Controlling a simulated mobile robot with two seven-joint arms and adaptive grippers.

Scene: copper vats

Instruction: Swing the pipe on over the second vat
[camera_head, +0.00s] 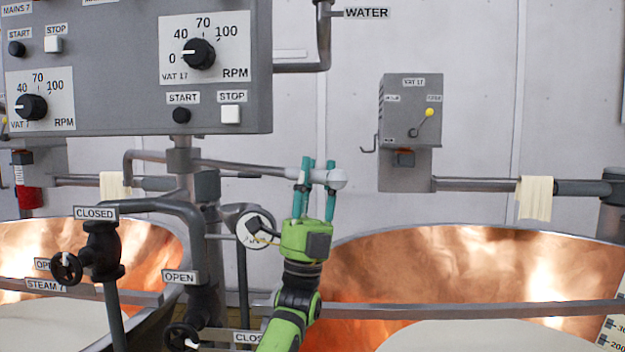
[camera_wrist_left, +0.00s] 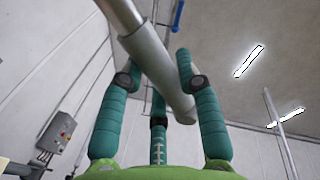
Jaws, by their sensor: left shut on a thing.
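The swing pipe (camera_head: 250,167) is a thin grey pipe pivoting on a column below the panel. My left gripper (camera_head: 316,175) is shut on that grip, which also crosses between the teal fingers in the left wrist view (camera_wrist_left: 160,75). The left copper vat (camera_head: 150,238) and right copper vat (camera_head: 400,262) both hold pale liquid. My right gripper is not in view.
A grey control panel (camera_head: 130,105) hangs at upper left above the pipe. Dark valves and steam pipes (camera_head: 103,250) stand at lower left. A round gauge (camera_head: 256,228) is just left of my gripper. A Vat 17 box (camera_head: 410,110) is on the wall; a rail (camera_head: 480,310) crosses in front.

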